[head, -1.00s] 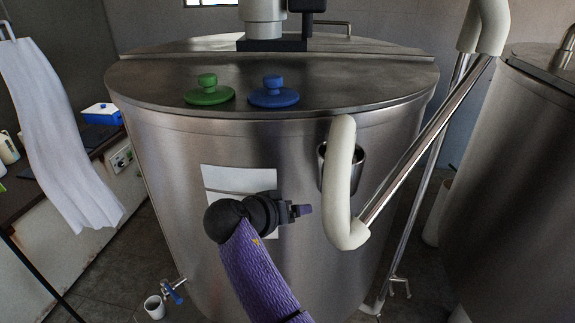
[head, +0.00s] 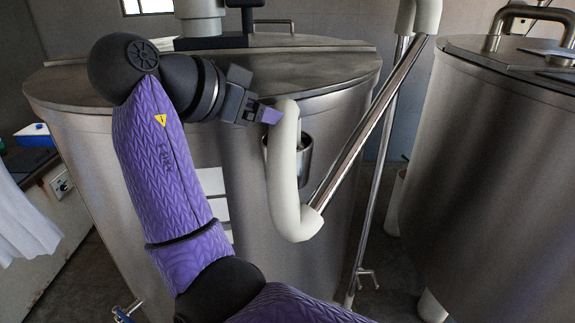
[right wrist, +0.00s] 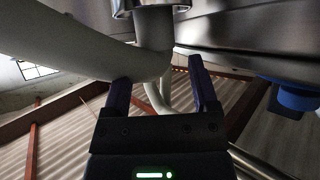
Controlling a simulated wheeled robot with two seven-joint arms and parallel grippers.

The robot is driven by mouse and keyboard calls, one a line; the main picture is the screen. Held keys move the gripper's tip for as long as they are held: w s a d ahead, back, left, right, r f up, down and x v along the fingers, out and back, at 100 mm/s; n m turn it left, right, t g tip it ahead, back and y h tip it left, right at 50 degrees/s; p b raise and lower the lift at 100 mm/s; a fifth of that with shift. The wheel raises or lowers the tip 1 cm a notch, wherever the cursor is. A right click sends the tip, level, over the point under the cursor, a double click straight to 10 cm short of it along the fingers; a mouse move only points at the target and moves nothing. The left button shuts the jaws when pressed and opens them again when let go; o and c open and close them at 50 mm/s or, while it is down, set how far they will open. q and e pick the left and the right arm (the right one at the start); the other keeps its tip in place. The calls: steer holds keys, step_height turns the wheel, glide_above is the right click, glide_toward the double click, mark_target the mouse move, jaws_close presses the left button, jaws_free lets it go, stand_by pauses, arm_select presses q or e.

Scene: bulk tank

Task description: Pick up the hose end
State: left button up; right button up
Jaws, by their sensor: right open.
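The white hose (head: 284,185) runs from the end of a slanted steel pipe, bends up along the tank's front, and curls over at its top. Its end appears to stand in a steel cup (head: 304,158) on the tank wall; the hose partly hides the cup. My right gripper (head: 271,115) is at the upper bend of the hose. In the right wrist view, which looks upside down, its two fingers (right wrist: 158,82) are spread, with the pale hose (right wrist: 152,62) just beyond or between the tips. I cannot tell if they touch. My left gripper is out of view.
The big steel tank (head: 340,85) stands behind my right arm, with a second tank (head: 480,170) at the right. The slanted steel pipe (head: 360,130) leaves little room right of the hose. A blue knob (right wrist: 298,98) shows in the wrist view.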

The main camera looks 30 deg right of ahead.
mark_target(287, 149)
steer(key=p+x, duration=0.1)
steer(key=x, duration=0.1)
steer(key=p+x, duration=0.1)
steer(key=x, duration=0.2)
steer(key=shift+s+d+r, duration=0.1)
steer(key=shift+s+d, duration=0.1)
steer(key=shift+d, duration=0.15)
steer(key=c, duration=0.3)
jaws_close()
